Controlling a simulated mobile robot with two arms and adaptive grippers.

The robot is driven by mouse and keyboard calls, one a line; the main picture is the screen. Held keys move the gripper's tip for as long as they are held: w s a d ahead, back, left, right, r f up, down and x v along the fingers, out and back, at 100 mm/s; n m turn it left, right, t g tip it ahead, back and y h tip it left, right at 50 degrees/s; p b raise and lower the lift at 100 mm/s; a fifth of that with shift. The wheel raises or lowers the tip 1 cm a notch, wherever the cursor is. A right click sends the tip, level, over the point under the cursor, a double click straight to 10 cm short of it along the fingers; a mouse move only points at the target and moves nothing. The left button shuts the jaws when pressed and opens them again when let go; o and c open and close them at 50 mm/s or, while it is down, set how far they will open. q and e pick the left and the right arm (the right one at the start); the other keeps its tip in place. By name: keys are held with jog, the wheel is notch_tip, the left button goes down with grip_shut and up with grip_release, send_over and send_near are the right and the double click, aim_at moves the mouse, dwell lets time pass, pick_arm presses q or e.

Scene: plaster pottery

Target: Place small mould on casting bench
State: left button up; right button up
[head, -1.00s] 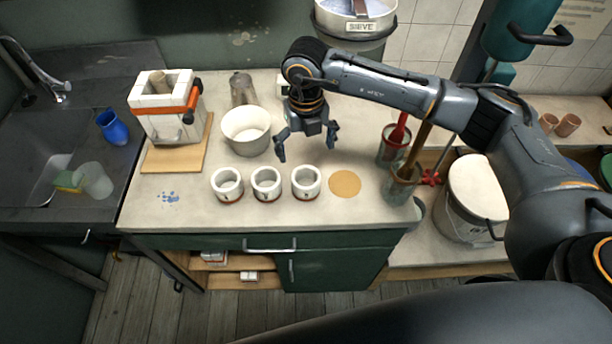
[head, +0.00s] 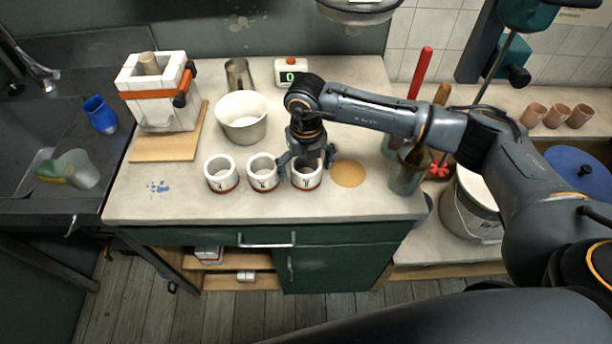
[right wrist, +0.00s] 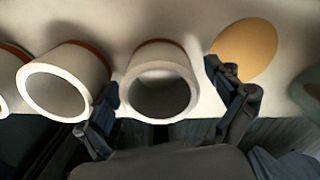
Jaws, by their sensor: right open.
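Three small white moulds with red-brown bands stand in a row on the casting bench (head: 140,205): the left one (head: 220,176), the middle one (head: 263,174) and the right one (head: 297,182). My right gripper (head: 307,168) is open, with its fingers down on either side of the right mould. In the right wrist view the right mould (right wrist: 157,60) lies between the spread fingers (right wrist: 172,104), and the middle mould (right wrist: 62,85) is just outside the left finger. I cannot tell whether the fingers touch the mould. My left gripper is not in view.
A tan round disc (head: 349,173) lies right of the moulds. Behind are a white bucket (head: 242,125), a strapped block mould (head: 158,108) on a board and a timer (head: 291,70). A tool jar (head: 405,177) stands right.

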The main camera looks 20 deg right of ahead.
jog(key=shift+r, duration=0.1)
jog(key=shift+c, duration=0.3)
jog(key=c, duration=1.5)
jog(key=shift+r, duration=0.1)
